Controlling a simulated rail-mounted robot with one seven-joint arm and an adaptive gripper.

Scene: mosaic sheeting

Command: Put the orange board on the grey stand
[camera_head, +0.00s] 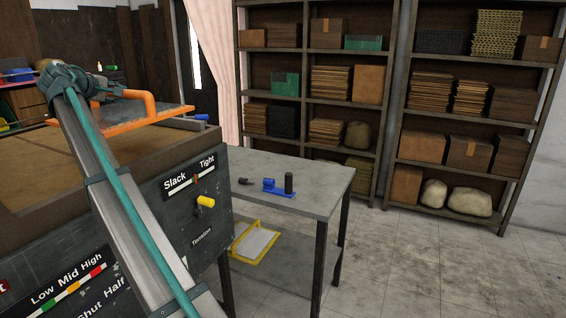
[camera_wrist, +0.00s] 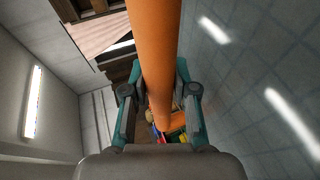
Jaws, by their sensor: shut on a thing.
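The orange board (camera_head: 150,117) is a flat plate with an orange edge and a raised orange handle, at the upper left in the head view. My gripper (camera_head: 112,94) is shut on its handle, seen from the side. In the wrist view the orange handle (camera_wrist: 155,55) runs between the two fingers of my gripper (camera_wrist: 155,95). The board is over the far part of a brown-topped machine; I cannot tell whether it touches anything. A grey table (camera_head: 300,178) with dark legs, which seems to be the grey stand, stands right of the machine.
The machine (camera_head: 190,165) has a dark panel with a yellow knob (camera_head: 206,201). A blue tool with a black grip (camera_head: 289,184) and a small dark piece lie on the grey table. A yellow-framed tool (camera_head: 257,243) is on its lower shelf. Loaded shelves stand behind; floor at right is clear.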

